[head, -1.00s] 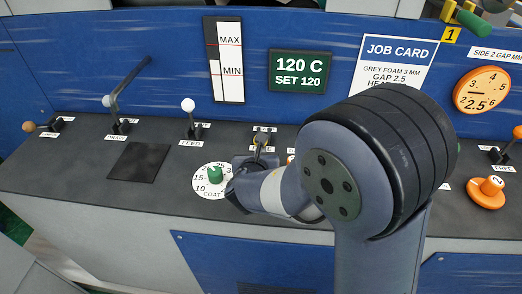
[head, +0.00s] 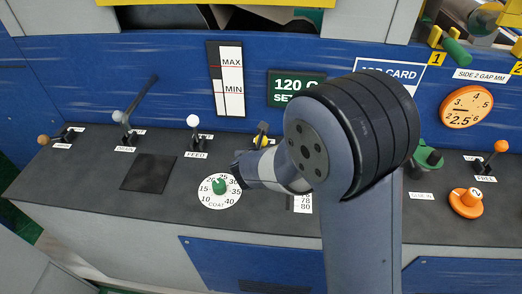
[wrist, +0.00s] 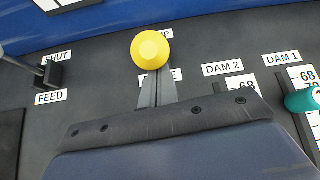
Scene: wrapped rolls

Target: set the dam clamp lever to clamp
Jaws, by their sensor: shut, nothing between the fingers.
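The dam clamp lever has a yellow knob (wrist: 151,49), which stands straight ahead of my gripper in the wrist view. The knob partly covers a label ending in "MP" behind it. A second label, ending in "E", lies nearer and is partly hidden by my fingers. My gripper (wrist: 156,88) is shut and empty. Its two slim grey fingers lie side by side and run up to the knob's near side; whether they touch it I cannot tell. The lever's shaft is hidden.
The feed lever (head: 193,121) with a white knob stands to the left. The green coat dial (head: 219,186) lies in front of it. In the wrist view a teal knob (wrist: 302,100) by the DAM 1 scale is at the right. The blue back panel (head: 120,60) rises behind.

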